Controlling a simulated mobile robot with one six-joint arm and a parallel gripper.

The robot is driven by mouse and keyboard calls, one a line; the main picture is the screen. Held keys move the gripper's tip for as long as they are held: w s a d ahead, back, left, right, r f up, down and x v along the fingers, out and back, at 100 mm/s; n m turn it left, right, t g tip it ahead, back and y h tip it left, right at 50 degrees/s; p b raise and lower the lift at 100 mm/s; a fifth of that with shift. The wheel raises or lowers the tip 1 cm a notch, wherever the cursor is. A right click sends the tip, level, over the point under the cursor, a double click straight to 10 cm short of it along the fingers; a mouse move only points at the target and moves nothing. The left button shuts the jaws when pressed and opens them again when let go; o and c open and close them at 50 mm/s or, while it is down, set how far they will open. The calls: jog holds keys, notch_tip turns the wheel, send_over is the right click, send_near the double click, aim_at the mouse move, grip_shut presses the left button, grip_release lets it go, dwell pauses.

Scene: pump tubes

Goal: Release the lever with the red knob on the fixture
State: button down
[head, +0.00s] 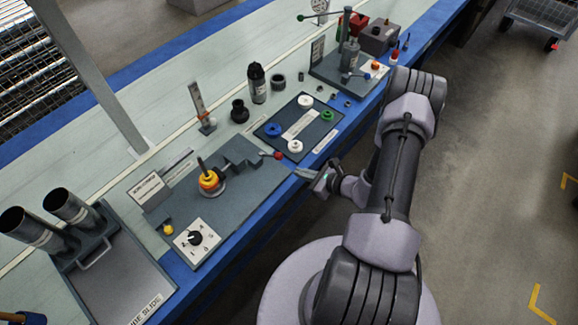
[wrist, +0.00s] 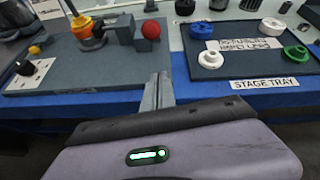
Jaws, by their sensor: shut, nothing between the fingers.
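The red knob (head: 278,155) sits at the end of a short lever at the right end of the fixture (head: 236,152), a stepped dark grey block on a grey base plate (head: 242,193). In the wrist view the red knob (wrist: 151,30) faces me and hides most of its lever. My gripper (head: 299,173) is at the front edge of the bench, a little to the right of and nearer than the knob. In the wrist view its shut fingers (wrist: 158,84) point toward the knob and are empty. They do not touch the knob.
An orange-and-yellow part (head: 209,181) stands on the base plate, with a white dial panel (head: 197,238) in front. The stage tray (head: 270,129) with coloured rings lies behind my gripper. The bench's blue front edge (head: 238,245) is below the fingers.

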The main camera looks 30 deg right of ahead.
aim_at(271, 155)
jog(key=w, duration=0.1)
jog(key=w+a, duration=0.1)
jog(key=w+a+r+b, duration=0.1)
jog(key=w, duration=0.1)
jog(key=shift+w+a+r, duration=0.2)
jog(key=shift+r, duration=0.15)
